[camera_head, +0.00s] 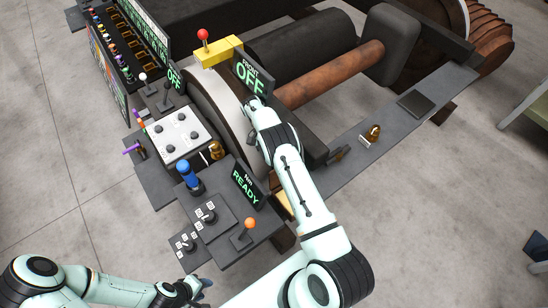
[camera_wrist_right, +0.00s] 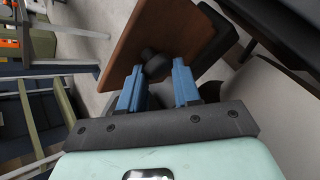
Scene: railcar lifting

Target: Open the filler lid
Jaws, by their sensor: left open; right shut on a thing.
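In the right wrist view a brown flat panel (camera_wrist_right: 150,32) stands tilted beyond my fingers, with a dark round knob (camera_wrist_right: 154,65) in front of it. The panel may be the filler lid, but I cannot be sure. My right gripper (camera_wrist_right: 158,75) has its blue fingers on either side of the knob and is shut on it. In the head view my right arm reaches up to the front sign, and its fingertips are mostly hidden there. My left gripper (camera_head: 202,285) is open and empty at the bottom, by the near edge of the control desk.
The control desk holds a white box (camera_head: 182,140), a blue cylinder (camera_head: 187,172), an orange-topped lever (camera_head: 248,228) and a READY sign (camera_head: 246,187). The floor at left is clear.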

